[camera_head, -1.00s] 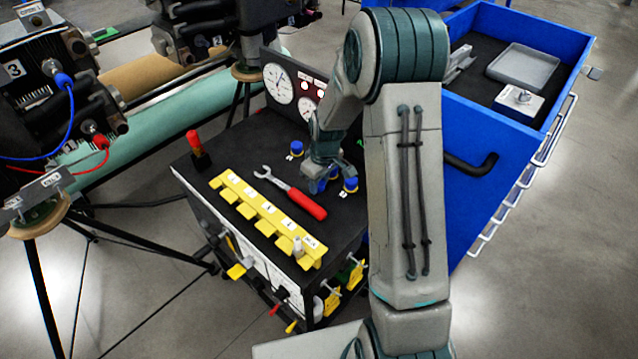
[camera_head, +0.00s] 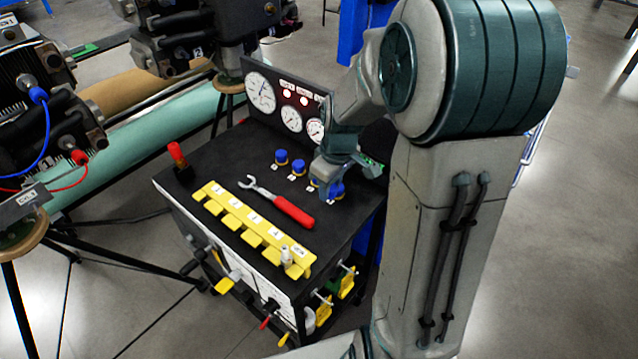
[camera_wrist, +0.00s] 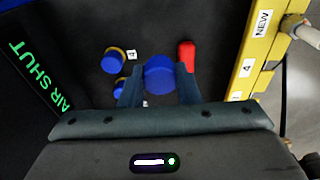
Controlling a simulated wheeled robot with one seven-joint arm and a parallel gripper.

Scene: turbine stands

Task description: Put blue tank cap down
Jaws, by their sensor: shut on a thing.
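My gripper (camera_wrist: 160,92) is shut on a blue tank cap (camera_wrist: 160,74), with one finger on each side of it in the wrist view. In the head view my gripper (camera_head: 326,186) is low over the right part of the black cart top (camera_head: 225,172). Whether the held cap touches the top cannot be told. Two other blue caps, one farther (camera_head: 281,157) and one nearer (camera_head: 298,167), stand in a row beside the gripper. Another blue cap (camera_head: 338,189) shows close by the gripper, partly hidden.
A wrench with a red handle (camera_head: 295,211) lies on the cart top. A yellow labelled rack (camera_head: 250,232) runs along its front edge. A gauge panel (camera_head: 290,105) stands at the back. A red-topped item (camera_head: 176,153) stands at the left corner.

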